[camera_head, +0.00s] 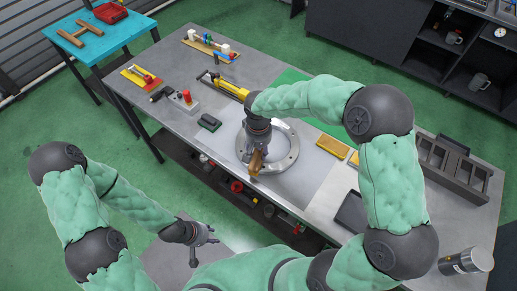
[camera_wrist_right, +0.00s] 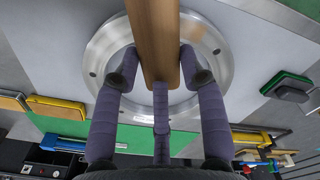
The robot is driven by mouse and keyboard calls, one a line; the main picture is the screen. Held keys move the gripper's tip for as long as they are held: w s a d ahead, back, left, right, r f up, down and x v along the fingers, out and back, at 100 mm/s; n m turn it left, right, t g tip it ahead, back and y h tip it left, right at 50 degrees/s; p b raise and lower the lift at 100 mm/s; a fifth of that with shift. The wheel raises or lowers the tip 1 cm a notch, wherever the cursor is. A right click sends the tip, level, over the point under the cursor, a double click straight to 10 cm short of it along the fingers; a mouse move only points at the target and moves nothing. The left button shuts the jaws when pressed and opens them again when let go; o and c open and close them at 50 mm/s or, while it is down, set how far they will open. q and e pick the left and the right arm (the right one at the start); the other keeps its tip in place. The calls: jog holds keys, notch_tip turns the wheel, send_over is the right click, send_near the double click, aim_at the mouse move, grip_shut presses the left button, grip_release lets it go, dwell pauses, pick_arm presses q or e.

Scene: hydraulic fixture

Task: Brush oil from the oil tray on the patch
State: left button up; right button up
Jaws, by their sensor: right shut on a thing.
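My right gripper (camera_head: 257,150) is shut on a brown wooden piece, seemingly the brush handle (camera_head: 256,163), above a round silver flange (camera_head: 291,155). In the right wrist view three fingers of the gripper (camera_wrist_right: 160,85) close around the handle (camera_wrist_right: 154,35), with the flange (camera_wrist_right: 108,45) behind it. The bristles are hidden, and I cannot tell whether they touch the flange. A dark shallow tray (camera_head: 352,212), perhaps the oil tray, lies near the table's front right edge. I cannot make out a patch for sure. My left gripper (camera_head: 203,242) is open and empty, off the table.
Yellow-edged blocks (camera_head: 333,146) lie right of the flange. A dark compartment crate (camera_head: 453,168) and a silver can (camera_head: 466,261) are at the right. A yellow hydraulic pump (camera_head: 231,88), a red-button box (camera_head: 184,100) and a dark green pad (camera_head: 209,123) lie left.

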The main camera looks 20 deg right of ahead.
jog(key=shift+f+b, duration=0.7)
jog(key=shift+f, duration=0.25)
dwell(0.7)
jog(key=shift+w+a+r, duration=0.1)
jog(key=shift+w+a, duration=0.5)
jog(key=shift+w, duration=0.25)
jog(key=shift+w+a, duration=0.55)
jog(key=shift+w, duration=0.25)
jog(key=shift+w+a, duration=0.75)
jog(key=shift+w, duration=0.3)
jog(key=shift+s+d, duration=0.1)
jog(key=shift+s+d+f, duration=0.2)
jog(key=shift+s+d, duration=0.3)
jog(key=shift+s, duration=0.3)
jog(key=shift+s+d+f, duration=0.2)
jog(key=shift+s+d, duration=0.3)
jog(key=shift+s, duration=0.3)
jog(key=shift+s+d, duration=0.4)
jog(key=shift+s, duration=0.25)
jog(key=shift+s+d, duration=0.4)
jog(key=shift+s, duration=0.2)
